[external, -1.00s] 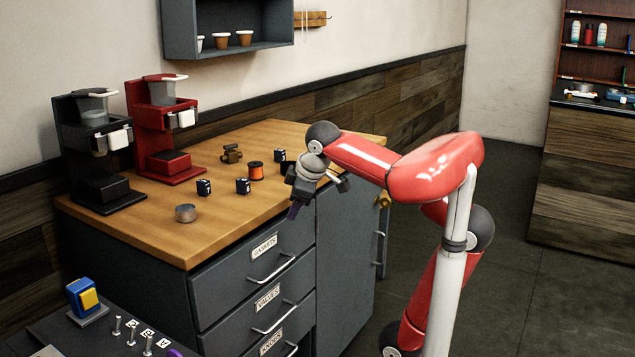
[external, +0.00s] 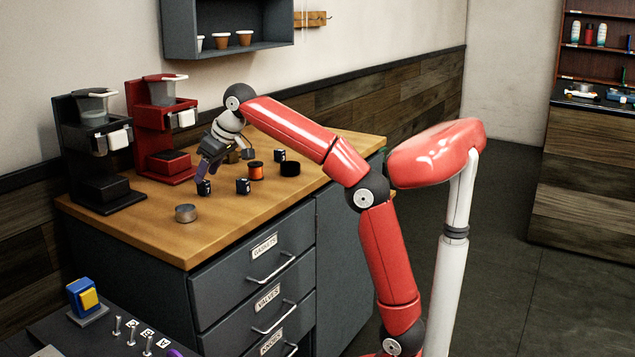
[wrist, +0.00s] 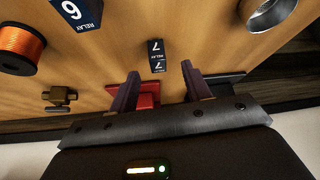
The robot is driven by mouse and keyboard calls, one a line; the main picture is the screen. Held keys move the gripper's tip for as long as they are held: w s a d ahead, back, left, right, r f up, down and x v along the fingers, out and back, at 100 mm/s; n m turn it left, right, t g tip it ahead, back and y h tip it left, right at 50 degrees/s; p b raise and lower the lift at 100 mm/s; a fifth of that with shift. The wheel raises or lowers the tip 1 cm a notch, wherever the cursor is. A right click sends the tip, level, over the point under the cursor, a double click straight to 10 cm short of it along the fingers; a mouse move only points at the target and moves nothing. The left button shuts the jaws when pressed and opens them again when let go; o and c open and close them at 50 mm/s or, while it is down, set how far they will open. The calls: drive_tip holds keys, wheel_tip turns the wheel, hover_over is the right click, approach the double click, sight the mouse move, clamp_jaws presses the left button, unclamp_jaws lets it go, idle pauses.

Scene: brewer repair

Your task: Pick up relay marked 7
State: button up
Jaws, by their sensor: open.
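The relay marked 7 (wrist: 156,48) is a small dark block with white marks, standing on the wooden worktop. In the wrist view it appears just beyond the gap between my fingers. In the external view the relay (external: 204,188) is at the left of the small parts, just under my fingertips. My gripper (external: 205,176) points down with its purple fingers apart and nothing between them. The open fingers also show in the wrist view (wrist: 160,72). I cannot tell the exact height of the fingertips above the relay.
A relay marked 6 (wrist: 76,12) stands close by, with an orange spool (wrist: 20,48) beyond it. A metal cup (external: 186,213) is on the other side. A third dark block (external: 279,155), a black round part (external: 290,168) and red (external: 165,110) and black (external: 90,140) brewers share the worktop.

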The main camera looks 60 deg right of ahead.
sight(204, 181)
drive_tip(key=x, duration=0.2)
drive_tip(key=b+x, duration=0.1)
drive_tip(key=x, duration=0.1)
drive_tip(key=shift+w+d+f, duration=0.15)
drive_tip(key=shift+f, duration=0.15)
clamp_jaws()
